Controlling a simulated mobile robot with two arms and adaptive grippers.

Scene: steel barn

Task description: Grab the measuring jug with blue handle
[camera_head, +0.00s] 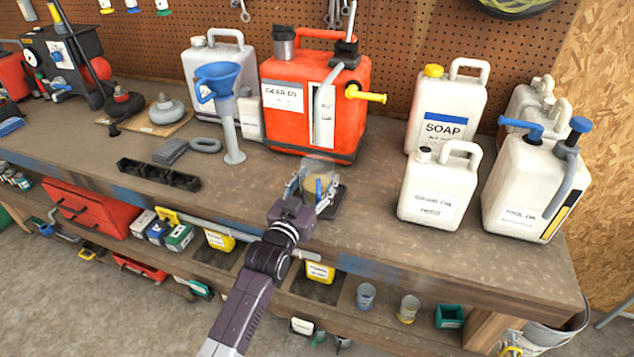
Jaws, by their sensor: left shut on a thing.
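A small clear measuring jug (318,171) stands upright near the front edge of the workbench (375,240), in the middle of the view. A blue part, apparently its handle, shows at its left side. My left gripper (313,191) reaches in from below and is shut on the jug. The fingers partly cover the jug's lower part, so its base is hard to see. My right gripper is not in view.
A red gear oil canister (320,85) stands behind the jug, with a blue funnel (219,80) to its left. White soap (445,105) and oil jugs (438,190) stand at the right. A black tray (158,174) lies left. The bench between is clear.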

